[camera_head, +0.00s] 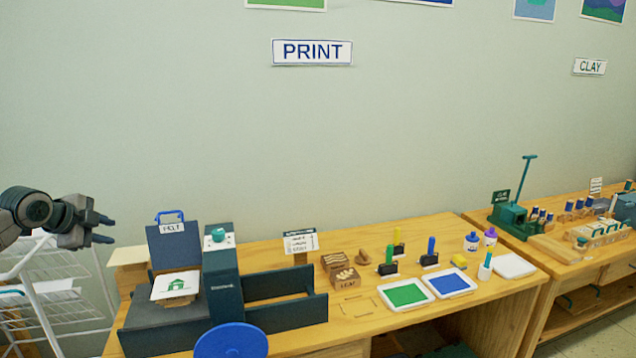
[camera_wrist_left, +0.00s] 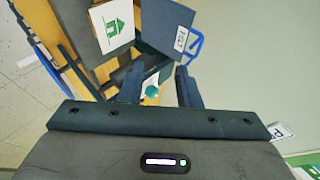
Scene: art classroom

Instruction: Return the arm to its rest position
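My left gripper (camera_head: 108,230) is at the left edge of the head view, raised in the air beside the print press (camera_head: 224,284). Its two fingers are apart with nothing held between them. In the left wrist view the fingers of my left gripper (camera_wrist_left: 159,88) also stand apart and empty, with the press and the table beyond them. My right gripper is in neither view.
A white card with a green house print (camera_head: 176,285) lies on the press bed. A blue-handled felt board (camera_head: 166,246) stands behind it. A white wire rack (camera_head: 50,290) is below my left arm. Ink trays (camera_head: 405,293) lie on the wooden table (camera_head: 310,343).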

